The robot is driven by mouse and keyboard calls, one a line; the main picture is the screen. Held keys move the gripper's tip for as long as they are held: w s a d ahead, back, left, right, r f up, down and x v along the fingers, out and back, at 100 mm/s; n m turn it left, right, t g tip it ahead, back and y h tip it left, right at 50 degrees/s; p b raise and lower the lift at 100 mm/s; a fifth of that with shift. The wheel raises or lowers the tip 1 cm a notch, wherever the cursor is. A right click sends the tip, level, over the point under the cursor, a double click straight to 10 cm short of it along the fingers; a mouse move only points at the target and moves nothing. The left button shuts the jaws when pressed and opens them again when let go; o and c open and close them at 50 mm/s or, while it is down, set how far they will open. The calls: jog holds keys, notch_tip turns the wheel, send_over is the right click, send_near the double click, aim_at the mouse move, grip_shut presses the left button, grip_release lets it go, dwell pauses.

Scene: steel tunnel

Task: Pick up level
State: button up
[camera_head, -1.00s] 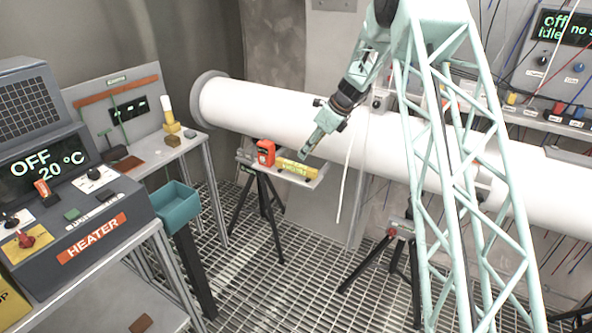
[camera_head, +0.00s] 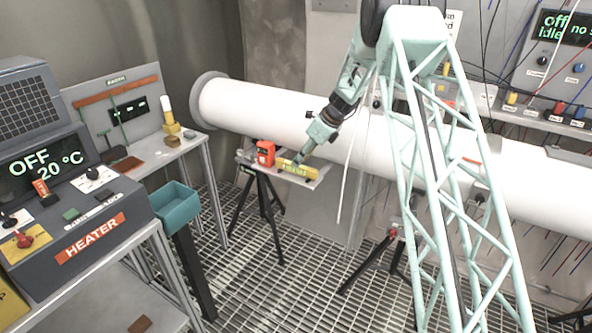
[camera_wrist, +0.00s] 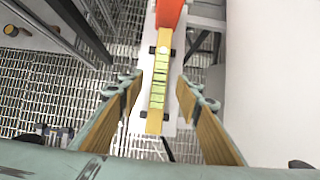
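The level is a yellow bar (camera_head: 297,170) with a green marked section, lying on a small white shelf (camera_head: 315,182) on a tripod in the head view. In the wrist view the level (camera_wrist: 158,85) runs lengthwise up the middle of the picture. My gripper (camera_head: 300,158) is just above the level in the head view. In the wrist view my gripper (camera_wrist: 160,92) is open, with one finger on each side of the level and a gap on both sides. I cannot tell exactly how far above the level the fingertips are.
A red-orange device (camera_head: 265,152) stands on the shelf at the level's far end, and it also shows in the wrist view (camera_wrist: 170,12). A large white pipe (camera_head: 270,112) runs close behind the shelf. A teal bin (camera_head: 176,205) and the heater console (camera_head: 70,215) stand to the left.

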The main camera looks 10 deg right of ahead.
jog(key=shift+b+x, duration=0.45)
jog(key=shift+x, duration=2.15)
jog(key=shift+c, duration=0.8)
jog(key=c, duration=0.9)
jog(key=shift+r, duration=0.15)
jog(key=shift+r+p, duration=0.45)
jog(key=shift+r, duration=1.25)
jog(key=s+d, duration=0.2)
jog(key=s, duration=0.3)
jog(key=s+d+r, duration=0.1)
jog(key=s+d, duration=0.1)
jog(key=s, duration=0.2)
jog(key=s+d, duration=0.2)
jog(key=s, duration=0.3)
jog(key=shift+s+d+r, duration=0.2)
jog(key=shift+s, duration=0.15)
